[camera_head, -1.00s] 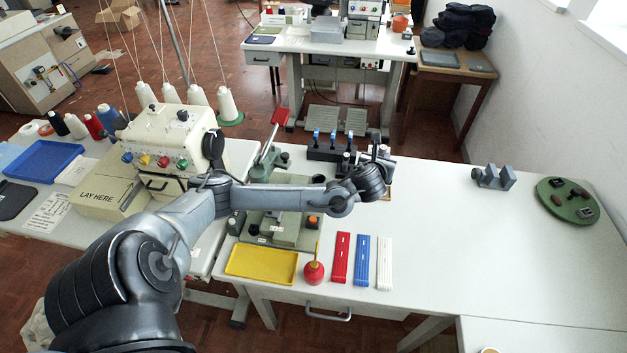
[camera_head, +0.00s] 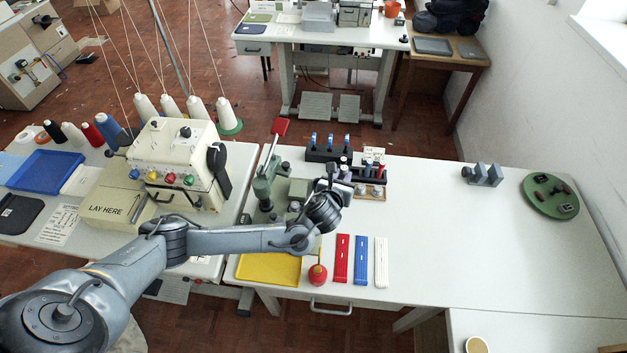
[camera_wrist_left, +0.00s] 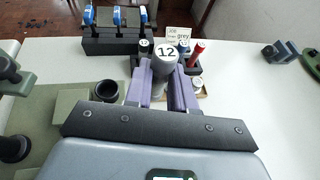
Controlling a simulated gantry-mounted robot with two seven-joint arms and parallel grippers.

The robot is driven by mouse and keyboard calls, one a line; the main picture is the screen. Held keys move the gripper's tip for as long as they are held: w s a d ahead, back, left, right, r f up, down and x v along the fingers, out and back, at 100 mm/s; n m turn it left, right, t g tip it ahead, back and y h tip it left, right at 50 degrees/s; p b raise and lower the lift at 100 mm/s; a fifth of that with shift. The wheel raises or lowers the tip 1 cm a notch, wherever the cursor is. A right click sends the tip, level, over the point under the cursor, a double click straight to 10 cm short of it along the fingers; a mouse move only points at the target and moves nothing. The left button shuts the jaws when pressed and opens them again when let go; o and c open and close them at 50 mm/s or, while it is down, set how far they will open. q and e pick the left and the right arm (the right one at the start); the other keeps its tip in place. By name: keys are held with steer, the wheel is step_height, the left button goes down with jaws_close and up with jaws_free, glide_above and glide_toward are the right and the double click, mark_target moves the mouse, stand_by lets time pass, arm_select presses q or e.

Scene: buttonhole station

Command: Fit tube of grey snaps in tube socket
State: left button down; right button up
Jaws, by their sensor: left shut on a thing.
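My left gripper (camera_wrist_left: 166,88) is shut on a grey tube (camera_wrist_left: 163,66) whose round end is marked 12. In the head view the gripper (camera_head: 337,183) is just left of the tube rack, and the held tube is hard to make out. A dark, ring-shaped open cup (camera_wrist_left: 107,90), which looks like the tube socket, sits on the green press base (camera_wrist_left: 68,108), left of the gripper. The tube is apart from it. The colour of the snaps inside is hidden. My right gripper is not in view.
A rack (camera_head: 372,190) with several tubes and a card reading grey stands right of the gripper. A black block with blue-topped tools (camera_head: 328,153) is behind.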

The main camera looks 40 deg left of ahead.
arm_select(q)
steer(key=a+f, duration=0.2)
steer(key=a, duration=0.1)
steer(key=a+f, duration=0.1)
steer(key=a, duration=0.2)
steer(key=a+f, duration=0.2)
steer(key=a, duration=0.1)
steer(key=shift+s+a+f, duration=0.1)
steer(key=shift+a+f, duration=0.1)
steer(key=shift+f, duration=0.1)
steer(key=shift+f+b, duration=0.55)
steer(key=shift+f, duration=1.5)
steer(key=shift+a+f, duration=0.1)
steer(key=shift+f, duration=0.35)
steer(key=c, duration=1)
jaws_free()
steer(key=shift+f, duration=0.15)
steer(key=shift+o, duration=0.2)
steer(key=shift+r, duration=0.6)
steer(key=p+v, duration=0.2)
steer(key=v, duration=1)
